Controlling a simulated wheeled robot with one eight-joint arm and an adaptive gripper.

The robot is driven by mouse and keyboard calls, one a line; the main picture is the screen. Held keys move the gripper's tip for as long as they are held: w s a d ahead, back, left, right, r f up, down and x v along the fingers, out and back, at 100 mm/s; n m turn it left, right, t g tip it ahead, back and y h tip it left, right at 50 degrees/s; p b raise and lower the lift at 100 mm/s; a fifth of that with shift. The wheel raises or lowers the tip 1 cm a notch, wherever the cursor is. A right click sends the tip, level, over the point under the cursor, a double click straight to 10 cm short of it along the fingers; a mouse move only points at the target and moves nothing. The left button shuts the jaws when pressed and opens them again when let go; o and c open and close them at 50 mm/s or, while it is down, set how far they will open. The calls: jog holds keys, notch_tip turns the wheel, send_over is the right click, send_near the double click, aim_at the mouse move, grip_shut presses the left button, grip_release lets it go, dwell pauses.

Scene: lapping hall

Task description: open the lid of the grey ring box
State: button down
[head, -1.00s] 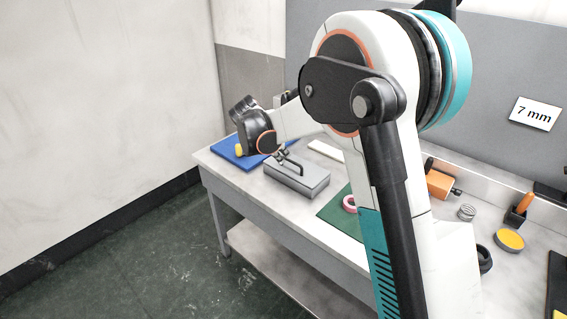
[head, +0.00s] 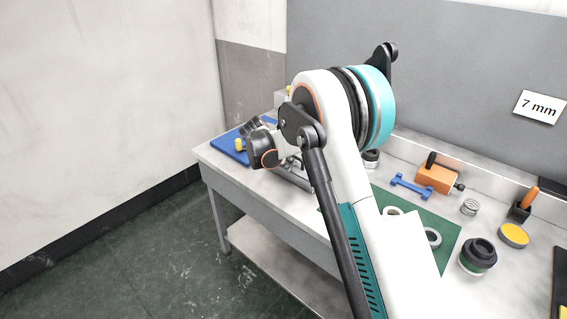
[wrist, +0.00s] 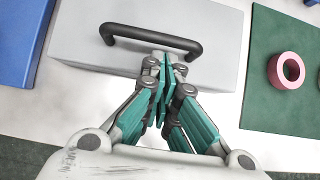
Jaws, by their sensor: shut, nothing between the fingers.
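The grey ring box (wrist: 80,45) fills the top of the wrist view, with a black bar handle (wrist: 150,38) across its top. Its lid looks closed. My gripper (wrist: 165,62) is shut and empty. Its fingertips appear over the box's near edge, just short of the handle's bar; whether they touch the box or handle I cannot tell. In the head view only a strip of the box (head: 297,181) shows, as my arm covers the rest and the fingertips.
A blue mat (head: 229,144) lies left of the box, a green mat (wrist: 264,100) with a pink ring (wrist: 287,70) to its right. Further right are a blue dumbbell-shaped part (head: 424,187), an orange block (head: 438,179), a spring (head: 470,207) and a dark round pot (head: 478,257).

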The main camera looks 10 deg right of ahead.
jog(key=shift+w+d+f, duration=0.15)
jog(key=shift+d+f, duration=0.1)
jog(key=shift+f, duration=0.05)
jog(key=shift+r, duration=0.1)
jog(key=shift+w+d+r+g+y+p, duration=0.1)
jog(key=shift+r+g+y+p, duration=0.2)
jog(key=shift+r+p, duration=0.15)
